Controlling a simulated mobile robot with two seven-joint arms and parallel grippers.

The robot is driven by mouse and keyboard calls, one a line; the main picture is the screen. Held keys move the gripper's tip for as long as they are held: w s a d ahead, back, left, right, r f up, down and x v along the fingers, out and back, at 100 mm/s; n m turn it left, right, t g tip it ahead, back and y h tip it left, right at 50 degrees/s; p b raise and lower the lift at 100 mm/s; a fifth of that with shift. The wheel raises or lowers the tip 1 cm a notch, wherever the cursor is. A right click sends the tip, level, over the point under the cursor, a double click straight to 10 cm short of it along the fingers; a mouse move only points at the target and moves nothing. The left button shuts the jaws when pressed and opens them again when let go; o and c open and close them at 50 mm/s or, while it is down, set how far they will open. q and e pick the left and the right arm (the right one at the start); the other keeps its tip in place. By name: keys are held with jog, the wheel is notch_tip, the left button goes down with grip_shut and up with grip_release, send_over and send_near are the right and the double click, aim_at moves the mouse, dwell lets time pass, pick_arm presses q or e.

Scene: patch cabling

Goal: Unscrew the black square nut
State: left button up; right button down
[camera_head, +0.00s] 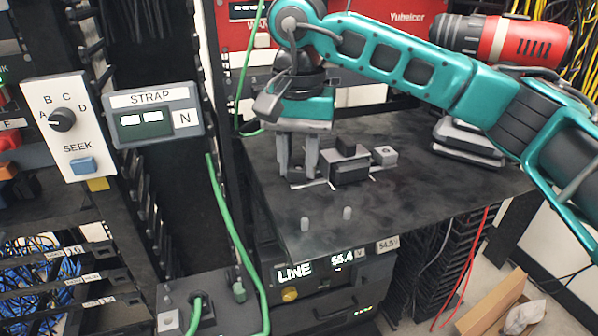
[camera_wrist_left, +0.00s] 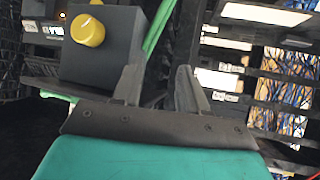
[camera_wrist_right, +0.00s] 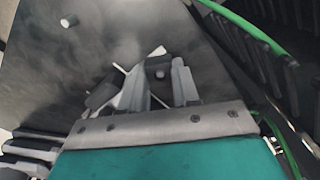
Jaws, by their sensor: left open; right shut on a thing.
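My right gripper (camera_head: 299,176) reaches down to the dark shelf plate. Its two grey fingers are closed around a small dark piece (camera_head: 296,175), seemingly the black square nut, mostly hidden by the fingers. In the right wrist view the fingers (camera_wrist_right: 160,88) stand either side of a short grey peg (camera_wrist_right: 158,72). A dark block with a raised black top (camera_head: 349,170) sits just right of the gripper in the head view. My left gripper (camera_wrist_left: 158,82) is open and empty, close to a dark box with a yellow knob (camera_wrist_left: 88,30); it is not visible in the head view.
A stack of dark pieces (camera_head: 467,137) lies at the right. Green cables (camera_head: 232,235) hang left of the plate. A STRAP display (camera_head: 155,116) stands at left.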

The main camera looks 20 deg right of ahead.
jog(key=shift+f, duration=0.1)
jog(key=n, duration=0.5)
dwell(0.3)
jog(key=c, duration=1.1)
grip_release()
jog(key=shift+c, duration=0.2)
jog(key=shift+d, duration=0.1)
jog(key=shift+r+p, duration=1.15)
jog(key=shift+r, duration=0.5)
